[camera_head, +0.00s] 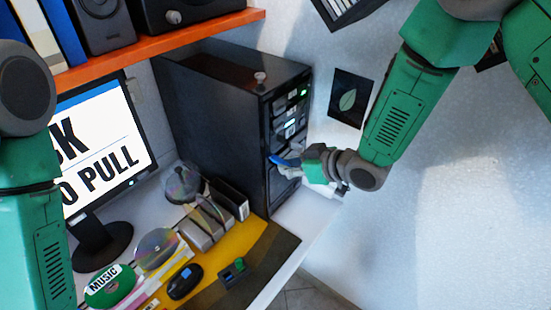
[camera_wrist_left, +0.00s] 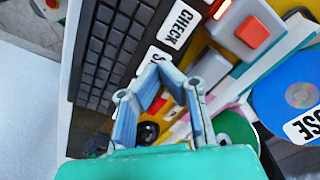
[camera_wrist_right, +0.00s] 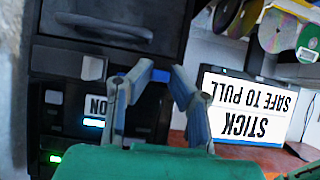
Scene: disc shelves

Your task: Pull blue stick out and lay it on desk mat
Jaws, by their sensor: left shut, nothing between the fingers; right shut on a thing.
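The blue stick (camera_head: 284,160) is at the front of the black computer tower (camera_head: 210,110). My right gripper (camera_head: 300,165) is shut on it at the tower's front. In the right wrist view the stick (camera_wrist_right: 138,70) shows as a small blue piece between the fingertips (camera_wrist_right: 152,74); whether it is still seated in the tower I cannot tell. The desk mat (camera_head: 262,262), yellow with a dark part, lies on the desk below the tower. My left gripper (camera_wrist_left: 160,75) is shut and empty over the desk, near the keyboard; it is outside the head view.
The monitor (camera_head: 105,135) stands at left; in the right wrist view its screen (camera_wrist_right: 243,108) reads "STICK SAFE TO PULL". A mouse (camera_head: 184,281), discs (camera_head: 156,248) and a small green item (camera_head: 234,270) lie on or beside the mat. A keyboard (camera_wrist_left: 115,45) shows in the left wrist view.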

